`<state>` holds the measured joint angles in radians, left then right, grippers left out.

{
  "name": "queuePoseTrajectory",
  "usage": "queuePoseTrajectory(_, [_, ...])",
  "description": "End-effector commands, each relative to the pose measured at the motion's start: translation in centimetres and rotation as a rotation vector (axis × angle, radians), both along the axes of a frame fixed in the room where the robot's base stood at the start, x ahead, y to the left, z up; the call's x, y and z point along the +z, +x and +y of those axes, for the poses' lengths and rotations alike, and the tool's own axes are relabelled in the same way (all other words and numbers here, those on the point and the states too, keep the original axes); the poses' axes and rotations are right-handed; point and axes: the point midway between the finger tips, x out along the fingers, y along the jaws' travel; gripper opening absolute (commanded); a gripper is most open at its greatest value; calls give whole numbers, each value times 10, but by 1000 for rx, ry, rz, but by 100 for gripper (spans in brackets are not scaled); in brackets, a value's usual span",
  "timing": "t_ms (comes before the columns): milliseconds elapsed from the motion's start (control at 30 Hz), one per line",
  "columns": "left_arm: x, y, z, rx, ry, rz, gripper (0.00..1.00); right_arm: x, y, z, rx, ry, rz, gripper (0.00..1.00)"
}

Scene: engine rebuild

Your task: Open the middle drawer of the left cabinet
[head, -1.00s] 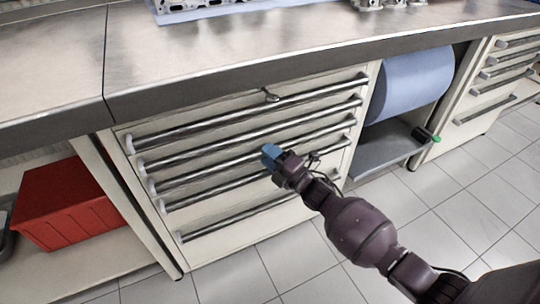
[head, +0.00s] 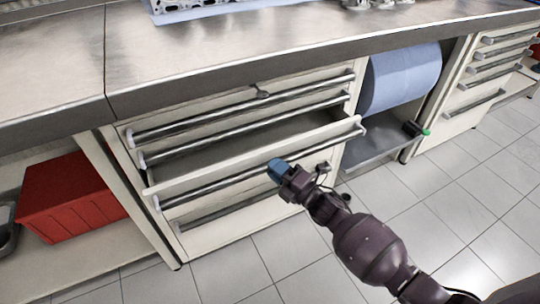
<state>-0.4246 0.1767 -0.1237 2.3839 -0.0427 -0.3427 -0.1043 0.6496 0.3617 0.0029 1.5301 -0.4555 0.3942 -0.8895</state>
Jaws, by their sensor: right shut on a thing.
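The left cabinet (head: 225,238) is a cream drawer unit under the metal worktop, with long bar handles. Its middle drawer (head: 180,183) is pulled partway out, and part of its inside shows behind the front edge. My right gripper (head: 277,168), with blue fingertips, is shut on the middle drawer's bar handle (head: 222,180), right of its midpoint. The fingertips hide a short part of the bar. The two drawers above are closed. The open drawer partly hides the drawers below. My left gripper is not in view.
A red bin (head: 68,202) sits on the shelf left of the cabinet. The tiled floor (head: 320,262) in front is clear.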

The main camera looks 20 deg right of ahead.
Motion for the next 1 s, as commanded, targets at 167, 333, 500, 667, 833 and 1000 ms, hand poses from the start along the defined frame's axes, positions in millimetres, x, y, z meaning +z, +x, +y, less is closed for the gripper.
queuePoseTrajectory(167, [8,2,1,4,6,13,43,6,-48,-2,-2,2,-5,0])
queuePoseTrajectory(333, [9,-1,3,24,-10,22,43,6,-96,-4,-3,0,-4,0])
queuePoseTrajectory(500, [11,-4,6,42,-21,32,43,5,-143,-5,-3,1,-3,0])
queuePoseTrajectory(667, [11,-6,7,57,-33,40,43,4,-188,-7,-3,1,-2,0])
queuePoseTrajectory(833, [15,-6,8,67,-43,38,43,3,-233,-8,-3,0,-1,0])
queuePoseTrajectory(1000, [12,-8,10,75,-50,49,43,2,-269,-10,-3,1,-1,0])
